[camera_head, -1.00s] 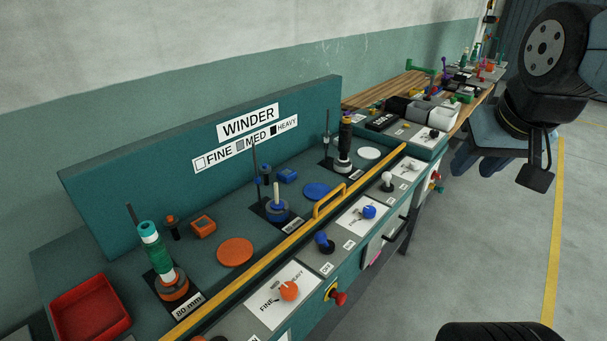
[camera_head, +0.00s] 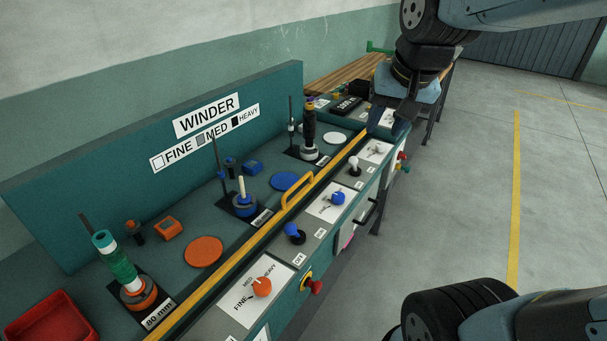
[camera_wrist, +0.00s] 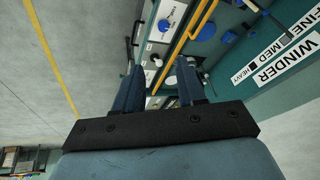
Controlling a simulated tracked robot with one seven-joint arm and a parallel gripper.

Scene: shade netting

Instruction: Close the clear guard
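The winder bench carries a long yellow bar (camera_head: 231,263) with a raised yellow handle (camera_head: 297,190) along its front. The clear guard's transparent panel is too faint to make out, so I cannot tell its exact position. In the wrist view the yellow bar (camera_wrist: 178,46) and handle (camera_wrist: 203,19) lie beyond my fingers. My gripper (camera_wrist: 160,68) is open and empty, with its two dark blue fingers apart. In the head view my gripper is over the right end of the bench, right of the handle and apart from it.
Bobbins on spindles stand behind the bar, including a green one (camera_head: 117,264) and a dark one (camera_head: 309,127). An orange knob (camera_head: 261,286), blue knobs (camera_head: 337,198) and a red button (camera_head: 315,287) line the front. A red tray (camera_head: 50,319) is at left. Floor right is clear.

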